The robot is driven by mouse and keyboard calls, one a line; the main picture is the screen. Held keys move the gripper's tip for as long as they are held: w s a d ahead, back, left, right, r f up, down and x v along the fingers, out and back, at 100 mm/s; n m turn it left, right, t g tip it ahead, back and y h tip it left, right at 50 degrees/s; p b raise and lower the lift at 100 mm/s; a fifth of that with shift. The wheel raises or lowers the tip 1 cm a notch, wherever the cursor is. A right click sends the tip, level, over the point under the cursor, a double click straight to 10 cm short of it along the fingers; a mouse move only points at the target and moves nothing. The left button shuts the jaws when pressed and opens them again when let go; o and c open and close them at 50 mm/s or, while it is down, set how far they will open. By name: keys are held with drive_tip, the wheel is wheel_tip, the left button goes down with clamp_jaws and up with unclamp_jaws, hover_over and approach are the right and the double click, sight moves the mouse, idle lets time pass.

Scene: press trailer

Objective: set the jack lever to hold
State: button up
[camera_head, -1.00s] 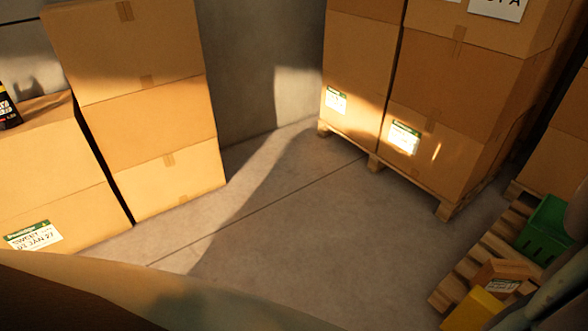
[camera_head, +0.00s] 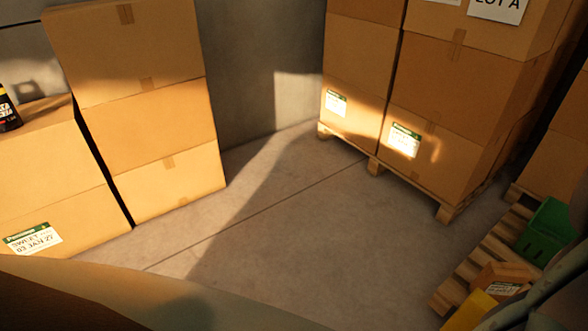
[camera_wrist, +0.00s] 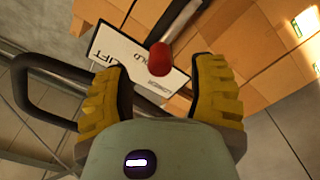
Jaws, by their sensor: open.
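The jack lever shows in the wrist view as a grey rod with a red knob (camera_wrist: 160,58) on its end. Behind it is a white placard (camera_wrist: 118,50) with upside-down lettering that looks like LIFT, HOLD and LOWER. The knob overlaps the placard's edge and hides part of it. My gripper (camera_wrist: 159,76) has its two yellow-padded fingers spread wide, with the knob in the gap between them in the picture. I see no contact, and the depth gap is hard to judge. The lever is not visible in the head view.
Stacked cartons stand at the left (camera_head: 150,130) and on a pallet (camera_head: 440,212) at the right. A green crate (camera_head: 545,232) lies at the lower right. A dark bent tube frame (camera_wrist: 25,90) is left of my gripper in the wrist view. Bare floor (camera_head: 290,230) lies between the stacks.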

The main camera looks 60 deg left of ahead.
drive_tip(key=shift+s+d, duration=0.1)
drive_tip(key=shift+s, duration=1.9)
